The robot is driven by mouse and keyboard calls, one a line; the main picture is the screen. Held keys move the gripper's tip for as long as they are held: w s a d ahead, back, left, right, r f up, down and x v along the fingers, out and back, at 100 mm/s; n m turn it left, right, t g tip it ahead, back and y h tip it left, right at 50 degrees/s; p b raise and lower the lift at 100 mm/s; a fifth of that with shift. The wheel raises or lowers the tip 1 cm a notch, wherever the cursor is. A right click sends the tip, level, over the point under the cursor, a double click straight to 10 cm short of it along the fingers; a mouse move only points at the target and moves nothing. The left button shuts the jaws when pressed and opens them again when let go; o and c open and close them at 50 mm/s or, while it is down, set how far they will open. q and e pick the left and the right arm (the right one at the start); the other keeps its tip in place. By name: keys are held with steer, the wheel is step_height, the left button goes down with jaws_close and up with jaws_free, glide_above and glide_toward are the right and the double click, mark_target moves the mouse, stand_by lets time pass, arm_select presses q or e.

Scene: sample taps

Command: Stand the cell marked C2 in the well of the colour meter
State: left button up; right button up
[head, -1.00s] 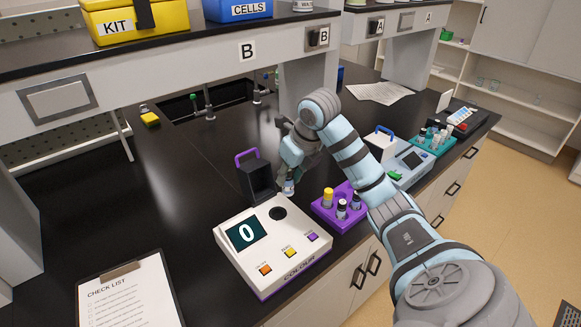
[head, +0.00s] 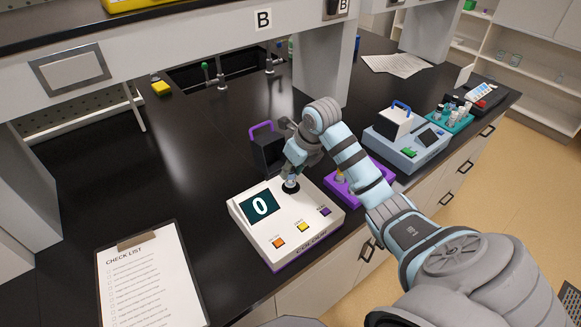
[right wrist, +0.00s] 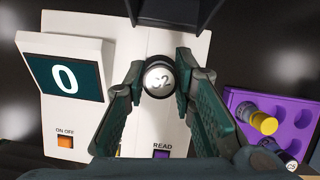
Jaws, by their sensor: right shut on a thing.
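The colour meter (head: 250,225) is a white box with a display reading 0, also in the right wrist view (right wrist: 115,45). Its dark lid (head: 267,150) with a purple handle stands up behind the well. My right gripper (head: 291,174) is shut on the cell C2 (head: 290,184). The cell is upright at the dark well, its lower end at the opening; how deep it sits is hidden. In the right wrist view the cap marked C2 (right wrist: 158,80) is between the fingers (right wrist: 160,72). My left gripper is out of view.
A purple rack (head: 340,192) stands right of the meter; a yellow-capped cell (right wrist: 263,123) is in it. Beyond it are a blue-grey instrument (head: 405,145) and a teal rack of bottles (head: 450,118). A clipboard (head: 150,280) lies left.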

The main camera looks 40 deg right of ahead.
steer(key=shift+s+r, duration=0.2)
steer(key=shift+s, duration=0.15)
steer(key=shift+b+x, duration=0.65)
steer(key=shift+x, duration=0.35)
steer(key=shift+s, duration=0.1)
steer(key=shift+f+b, duration=0.45)
steer(key=shift+f, duration=0.25)
